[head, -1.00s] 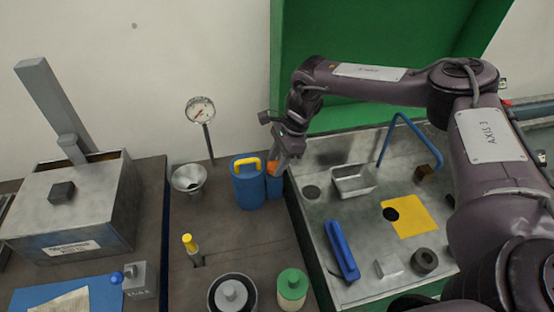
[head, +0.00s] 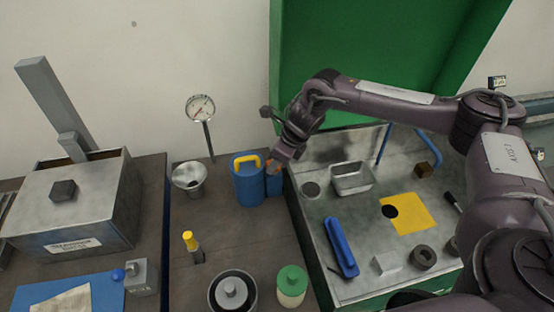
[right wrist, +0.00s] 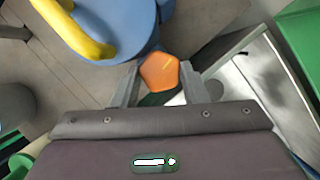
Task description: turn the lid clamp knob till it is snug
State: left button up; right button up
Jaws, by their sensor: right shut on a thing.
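An orange faceted knob (right wrist: 160,72) sits between the two fingers of my right gripper (right wrist: 161,80) in the right wrist view. The fingers touch its sides and are shut on it. In the head view my right gripper (head: 277,166) comes down from above onto the top of a small blue cylinder (head: 274,186), and the knob is mostly hidden there. The cylinder stands beside a larger blue canister (head: 248,188) with a yellow handle. My left gripper is not in view.
A steel funnel (head: 188,177) and a dial gauge (head: 200,108) stand left of the canister. A metal tray (head: 318,215) with a blue-handled tool, a small pan and a yellow plate lies to the right. A green panel (head: 380,50) rises behind. A grey box (head: 70,215) stands left.

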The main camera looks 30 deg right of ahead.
jog(key=shift+m, duration=0.6)
jog(key=o, duration=1)
jog(key=shift+c, duration=0.2)
jog(key=b+v, duration=0.2)
jog(key=v, duration=0.5)
jog(key=shift+r, duration=0.4)
jog(key=shift+s, duration=0.15)
